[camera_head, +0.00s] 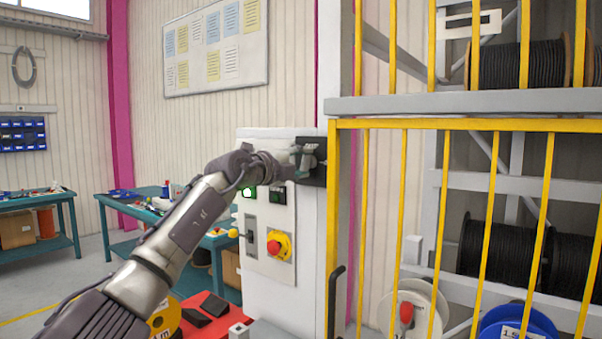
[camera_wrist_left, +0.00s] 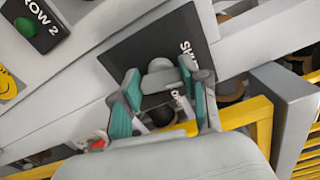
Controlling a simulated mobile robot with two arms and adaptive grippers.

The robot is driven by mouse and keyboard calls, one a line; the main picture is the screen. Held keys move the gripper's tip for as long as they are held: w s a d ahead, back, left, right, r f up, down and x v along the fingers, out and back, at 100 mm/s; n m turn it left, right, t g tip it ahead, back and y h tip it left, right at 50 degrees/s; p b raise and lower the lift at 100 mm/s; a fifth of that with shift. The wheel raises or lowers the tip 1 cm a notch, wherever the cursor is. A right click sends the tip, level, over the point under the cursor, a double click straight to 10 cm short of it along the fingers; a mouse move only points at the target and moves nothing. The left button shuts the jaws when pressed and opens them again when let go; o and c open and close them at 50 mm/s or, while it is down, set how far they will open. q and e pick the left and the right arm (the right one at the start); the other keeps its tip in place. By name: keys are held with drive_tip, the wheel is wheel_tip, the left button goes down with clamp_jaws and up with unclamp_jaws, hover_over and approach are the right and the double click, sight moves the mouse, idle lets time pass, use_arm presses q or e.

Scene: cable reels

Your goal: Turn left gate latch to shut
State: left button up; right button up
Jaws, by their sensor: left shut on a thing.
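The left gate latch shows as a dark plate (camera_head: 318,172) on the upper edge of the grey control cabinet, beside the yellow gate. In the left wrist view the black latch plate (camera_wrist_left: 150,42) carries partly hidden white lettering, and a grey latch handle (camera_wrist_left: 160,74) stands out from it. My left gripper (camera_head: 302,163) reaches the plate from the left. Its two green fingers (camera_wrist_left: 163,102) sit on either side of the handle, shut on it. The fingers hide part of the handle and the lettering, so its exact setting is unclear. My right gripper is not in view.
The yellow barred gate (camera_head: 442,122) fills the right side, with black cable reels (camera_head: 488,246) behind it. Below the latch, the cabinet has a green button (camera_head: 278,195) and a red knob (camera_head: 279,245) on yellow. Blue-green work tables (camera_head: 72,232) stand at the left.

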use_arm(q)
drive_tip(key=shift+f+n+b, duration=0.15)
drive_tip(key=shift+n+b, duration=0.5)
drive_tip(key=shift+n, duration=0.45)
drive_tip(key=o, duration=1.1)
drive_tip(key=shift+o, duration=0.2)
drive_tip(key=v, duration=1.2)
